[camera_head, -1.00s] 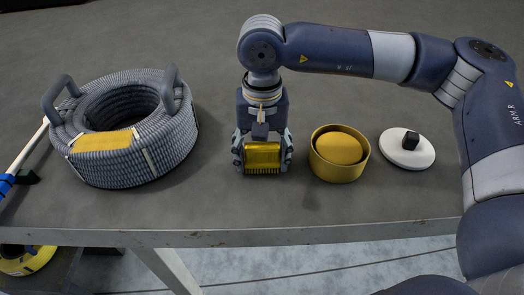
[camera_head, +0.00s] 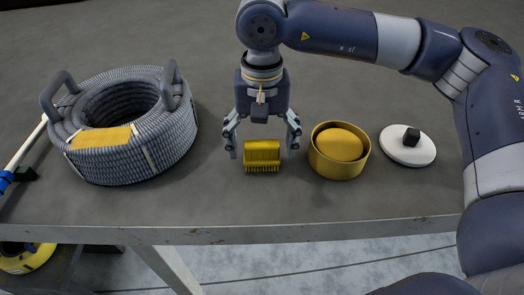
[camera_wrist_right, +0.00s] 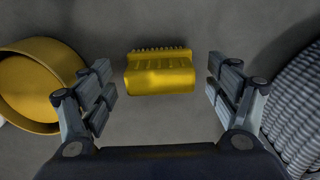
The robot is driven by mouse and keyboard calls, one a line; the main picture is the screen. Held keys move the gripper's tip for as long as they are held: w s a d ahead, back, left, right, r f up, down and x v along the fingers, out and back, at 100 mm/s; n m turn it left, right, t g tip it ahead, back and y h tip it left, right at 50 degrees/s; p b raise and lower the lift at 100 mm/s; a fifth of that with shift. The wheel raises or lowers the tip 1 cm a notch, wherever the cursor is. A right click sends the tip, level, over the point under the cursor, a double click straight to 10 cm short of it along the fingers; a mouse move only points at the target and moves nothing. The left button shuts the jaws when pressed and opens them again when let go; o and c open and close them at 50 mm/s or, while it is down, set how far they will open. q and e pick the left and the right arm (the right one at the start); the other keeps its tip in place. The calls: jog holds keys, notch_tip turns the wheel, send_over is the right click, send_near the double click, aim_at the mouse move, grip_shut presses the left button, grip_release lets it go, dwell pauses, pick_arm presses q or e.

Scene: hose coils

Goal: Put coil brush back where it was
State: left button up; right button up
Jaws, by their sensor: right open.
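The coil brush (camera_head: 262,155) is a yellow block with a row of bristles. It sits on the grey table (camera_head: 310,222) between the hose coil and a yellow round container. My right gripper (camera_head: 262,150) is open just above and behind the brush, with a finger on each side and clear gaps. In the right wrist view the brush (camera_wrist_right: 160,72) lies between and a little beyond the open fingers (camera_wrist_right: 162,95), touching neither. My left gripper is not in view.
A grey ribbed hose coil (camera_head: 170,150) with two handles and a yellow patch stands at left. The yellow container (camera_head: 325,168) with a yellow round piece inside is close on the right. A white disc with a black knob (camera_head: 422,155) lies further right. The table's front edge is near.

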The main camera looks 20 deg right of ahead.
aim_at(261, 143)
notch_tip(261, 143, up, 10)
jog(key=shift+f+b, duration=0.25)
jog(key=shift+b, duration=0.35)
